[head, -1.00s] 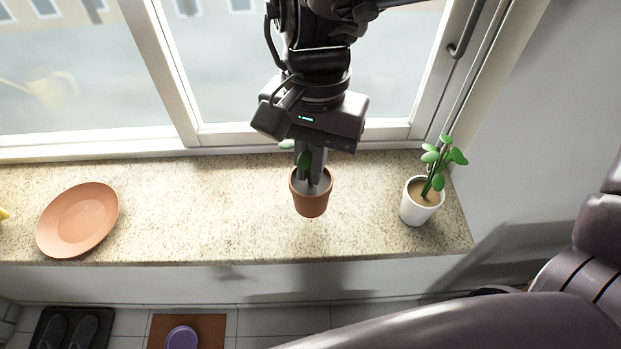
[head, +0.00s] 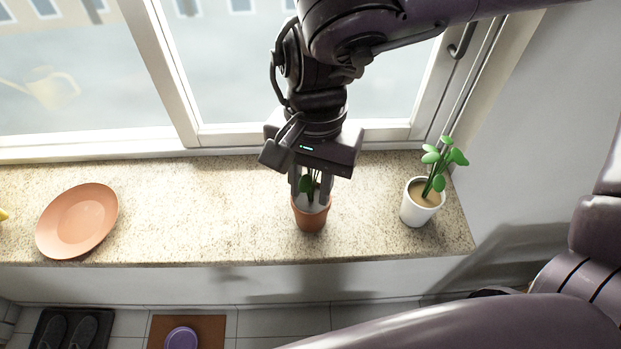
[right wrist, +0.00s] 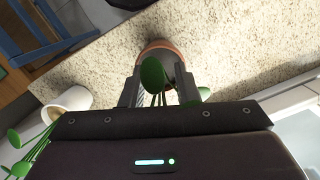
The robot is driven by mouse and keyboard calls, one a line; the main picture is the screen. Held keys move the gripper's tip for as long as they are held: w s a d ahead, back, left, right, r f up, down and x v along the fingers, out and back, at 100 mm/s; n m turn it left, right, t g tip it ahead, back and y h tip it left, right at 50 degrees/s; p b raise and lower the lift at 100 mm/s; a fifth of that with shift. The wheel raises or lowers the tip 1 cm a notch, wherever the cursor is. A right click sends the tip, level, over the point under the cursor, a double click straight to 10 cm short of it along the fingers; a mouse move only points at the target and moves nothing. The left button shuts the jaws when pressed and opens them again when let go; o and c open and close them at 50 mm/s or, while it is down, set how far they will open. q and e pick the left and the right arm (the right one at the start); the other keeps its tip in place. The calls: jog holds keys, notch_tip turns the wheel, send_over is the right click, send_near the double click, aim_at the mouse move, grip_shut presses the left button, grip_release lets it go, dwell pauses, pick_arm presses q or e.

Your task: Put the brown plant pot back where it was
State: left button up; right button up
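The brown plant pot (head: 310,217) with a small green plant stands upright on the speckled window sill (head: 240,215), right of the middle. My right gripper (head: 311,198) is directly above it, pointing down. Its two fingers are spread apart, one on each side of the plant, with the tips at about rim height. In the right wrist view the pot (right wrist: 155,52) shows beyond the spread fingers (right wrist: 157,85), with green leaves between them. Whether a finger touches the rim is hard to tell. My left gripper is out of view.
A white pot (head: 416,212) with a green plant stands to the right on the sill. An orange plate (head: 78,222) lies at the left. The sill between plate and brown pot is clear. The window frame (head: 190,125) runs behind.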

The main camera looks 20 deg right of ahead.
notch_tip(320, 180, up, 12)
jog(key=w+p, duration=0.1)
jog(key=shift+d, duration=0.4)
jog(key=shift+r, duration=0.2)
